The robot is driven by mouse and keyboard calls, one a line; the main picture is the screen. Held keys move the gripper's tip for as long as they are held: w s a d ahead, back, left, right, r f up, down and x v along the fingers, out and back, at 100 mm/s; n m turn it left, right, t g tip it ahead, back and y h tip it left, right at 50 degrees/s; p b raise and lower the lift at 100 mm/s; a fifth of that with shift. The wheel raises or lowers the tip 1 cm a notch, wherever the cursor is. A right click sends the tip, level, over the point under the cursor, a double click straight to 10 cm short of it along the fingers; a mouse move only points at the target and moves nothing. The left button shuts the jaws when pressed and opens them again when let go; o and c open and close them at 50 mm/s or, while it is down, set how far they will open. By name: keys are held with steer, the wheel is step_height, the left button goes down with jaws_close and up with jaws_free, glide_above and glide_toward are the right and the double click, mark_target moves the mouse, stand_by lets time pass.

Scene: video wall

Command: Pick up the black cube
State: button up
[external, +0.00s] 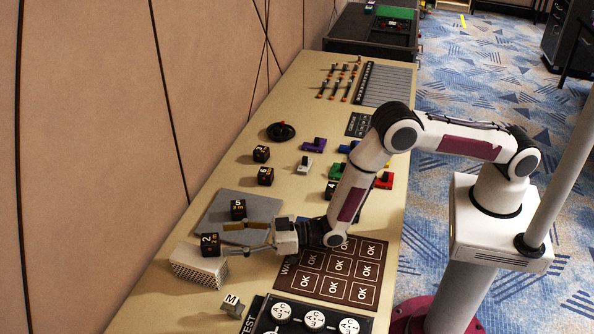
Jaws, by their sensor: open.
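Several black cubes with numbers are in the external view. The black cube marked 2 (210,245) sits on a white perforated box (187,274) at the lower left. My gripper (227,238) reaches left with its fingers open, right beside this cube. The fingertips are at the cube's right side; I cannot tell whether they touch it or reach around it. The black cube marked 5 (238,209) stands on a grey plate (210,217) just behind my gripper. Black cubes marked 7 (261,153) and 6 (265,176) stand further back.
A brown OK board (330,289) lies under my arm. A grey M block (231,305) and a panel with white round dials (317,318) are at the front. Coloured blocks, including a purple one (313,145), and a black round knob (281,131) stand further back. A wall borders the table's left.

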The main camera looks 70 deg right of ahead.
steer(key=shift+x, duration=1.25)
steer(key=c, duration=1.3)
steer(key=shift+r, duration=0.15)
steer(key=shift+r, duration=4.9)
